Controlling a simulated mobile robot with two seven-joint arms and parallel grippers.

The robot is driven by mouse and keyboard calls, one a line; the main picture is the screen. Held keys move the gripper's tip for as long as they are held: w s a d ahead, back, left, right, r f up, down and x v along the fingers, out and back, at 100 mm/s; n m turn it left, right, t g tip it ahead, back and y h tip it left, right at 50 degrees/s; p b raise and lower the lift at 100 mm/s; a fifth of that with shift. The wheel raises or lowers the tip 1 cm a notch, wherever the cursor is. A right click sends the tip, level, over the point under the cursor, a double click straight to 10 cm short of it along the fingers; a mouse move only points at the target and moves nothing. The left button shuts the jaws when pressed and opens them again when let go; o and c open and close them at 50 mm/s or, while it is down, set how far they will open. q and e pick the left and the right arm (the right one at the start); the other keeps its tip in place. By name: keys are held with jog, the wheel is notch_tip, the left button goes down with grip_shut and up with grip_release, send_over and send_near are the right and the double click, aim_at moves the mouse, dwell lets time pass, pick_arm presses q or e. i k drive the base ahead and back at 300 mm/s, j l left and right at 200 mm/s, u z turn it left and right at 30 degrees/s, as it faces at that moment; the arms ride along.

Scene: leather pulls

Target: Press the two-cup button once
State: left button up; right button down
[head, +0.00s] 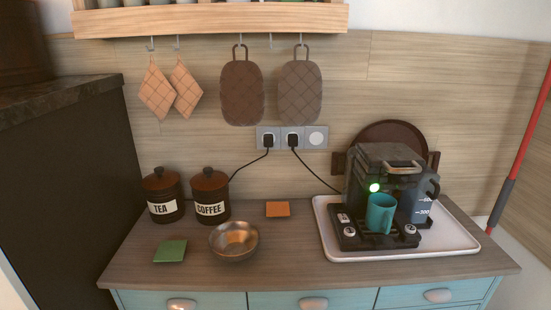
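A black coffee machine (387,165) stands on a white tray (460,246) at the right of the counter. A green light (375,187) glows on its front. A teal cup (380,214) stands on its low black base. Small pale round controls show on the base: one at the left corner (345,217), one in front of it (350,232) and one at the right (410,229). Their markings are too small to read, so I cannot tell which is the two-cup button. A container with level marks (418,203) sits at the machine's right side. Neither gripper is in view.
A metal bowl (234,241), an orange pad (278,209), a green pad (170,251), a tea canister (162,195) and a coffee canister (210,195) occupy the counter's left and middle. A cord runs from a wall socket (292,138) towards the machine. The counter before the tray is clear.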

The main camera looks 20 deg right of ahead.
aim_at(411, 228)
jog(key=z, duration=1.25)
